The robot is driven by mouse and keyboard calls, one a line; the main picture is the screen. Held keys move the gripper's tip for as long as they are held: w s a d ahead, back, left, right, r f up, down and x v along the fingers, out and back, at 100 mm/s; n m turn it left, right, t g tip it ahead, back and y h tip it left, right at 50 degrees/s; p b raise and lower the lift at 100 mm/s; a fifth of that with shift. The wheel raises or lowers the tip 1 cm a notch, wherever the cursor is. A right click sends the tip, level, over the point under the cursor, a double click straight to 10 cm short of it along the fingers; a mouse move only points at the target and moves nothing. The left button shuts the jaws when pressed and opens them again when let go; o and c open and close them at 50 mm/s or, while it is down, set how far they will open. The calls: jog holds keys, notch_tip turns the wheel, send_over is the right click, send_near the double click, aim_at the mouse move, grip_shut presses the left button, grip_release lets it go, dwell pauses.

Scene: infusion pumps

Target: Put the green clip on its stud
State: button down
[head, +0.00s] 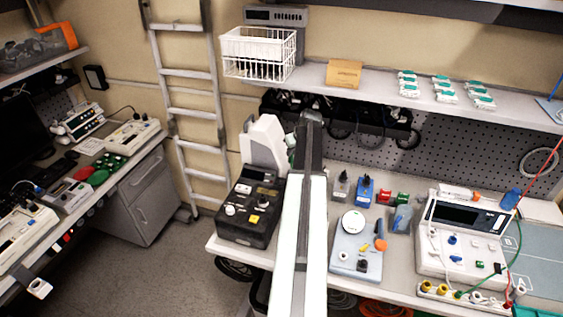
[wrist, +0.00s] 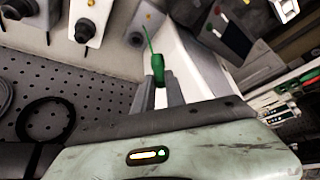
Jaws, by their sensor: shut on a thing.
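In the wrist view my gripper (wrist: 158,82) is shut on the green clip (wrist: 158,68), which stands up between the two grey fingertips. A thin green piece runs up from its top. The clip is in the air, apart from other surfaces as far as I can see. In the head view my arm reaches over the left part of the bench toward the back wall. Its end hides the fingers and the clip there. I cannot pick out the clip's stud in either view.
A black device (head: 250,210) stands left of my arm, with a white housing (head: 264,142) behind it. A blue-grey device (head: 357,245) and a white device (head: 465,235) with coloured terminals are to the right. A shelf (head: 390,94) and pegboard (head: 465,150) are behind.

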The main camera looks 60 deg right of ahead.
jog(key=shift+s+d+r, duration=0.1)
jog(key=shift+s, duration=0.1)
jog(key=f+b, duration=1.2)
jog(key=shift+s+f+b, duration=0.2)
jog(key=shift+f+b, duration=0.15)
jog(key=shift+f, duration=0.05)
jog(key=shift+f+b, duration=1.1)
dwell(0.9)
jog(key=c, duration=0.9)
grip_release()
jog(key=shift+o, duration=0.2)
notch_tip(320, 180, up, 7)
jog(key=p, duration=0.7)
jog(key=shift+r, duration=0.15)
